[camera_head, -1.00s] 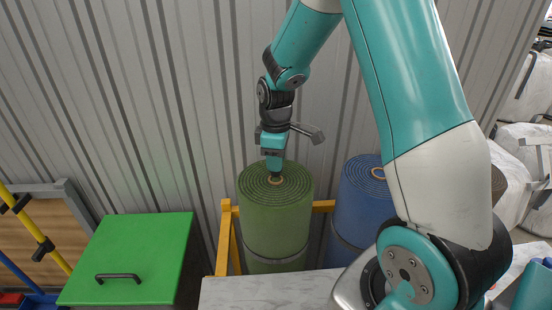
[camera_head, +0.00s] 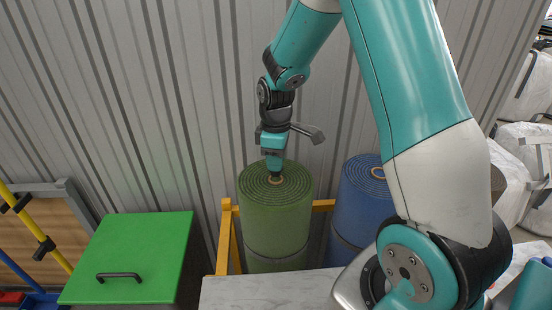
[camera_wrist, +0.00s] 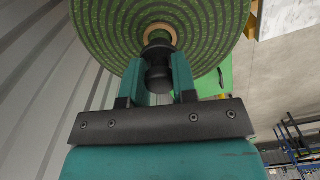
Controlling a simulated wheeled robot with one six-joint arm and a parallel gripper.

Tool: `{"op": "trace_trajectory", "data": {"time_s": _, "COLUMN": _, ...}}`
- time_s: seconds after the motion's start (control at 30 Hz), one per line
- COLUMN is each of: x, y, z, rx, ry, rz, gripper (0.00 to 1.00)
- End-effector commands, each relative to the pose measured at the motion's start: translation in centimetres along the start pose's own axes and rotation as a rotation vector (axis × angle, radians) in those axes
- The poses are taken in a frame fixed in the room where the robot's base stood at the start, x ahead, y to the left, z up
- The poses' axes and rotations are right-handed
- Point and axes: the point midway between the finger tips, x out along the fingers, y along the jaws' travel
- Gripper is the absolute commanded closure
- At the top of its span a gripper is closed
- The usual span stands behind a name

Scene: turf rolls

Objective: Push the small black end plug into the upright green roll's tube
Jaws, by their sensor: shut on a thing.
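The green roll (camera_head: 275,218) stands upright against the wall, with its spiral top and the tan ring of its tube (camera_head: 275,181) facing up. In the wrist view the roll (camera_wrist: 105,30) fills the top and the tube's ring (camera_wrist: 160,28) shows at its middle. My gripper (camera_head: 275,172) is right above the tube, pointing down. In the wrist view my gripper (camera_wrist: 158,72) is shut on the black end plug (camera_wrist: 158,60), whose far end is at the ring. I cannot tell how deep the plug sits in the tube. In the head view the plug is mostly hidden.
A blue roll (camera_head: 360,205) stands to the right. A yellow frame (camera_head: 226,235) is around the rolls. A green lidded box (camera_head: 130,255) is at the left, and a pale marble-like top (camera_head: 265,292) lies in front. The corrugated wall (camera_head: 150,100) is close behind.

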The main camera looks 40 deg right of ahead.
Motion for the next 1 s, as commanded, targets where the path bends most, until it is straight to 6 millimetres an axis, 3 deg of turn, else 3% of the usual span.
{"op": "trace_trajectory", "data": {"time_s": 1.0, "x": 1.5, "y": 0.0, "z": 0.0, "rx": 0.0, "ry": -0.001, "rz": -0.001, "gripper": 0.97}}
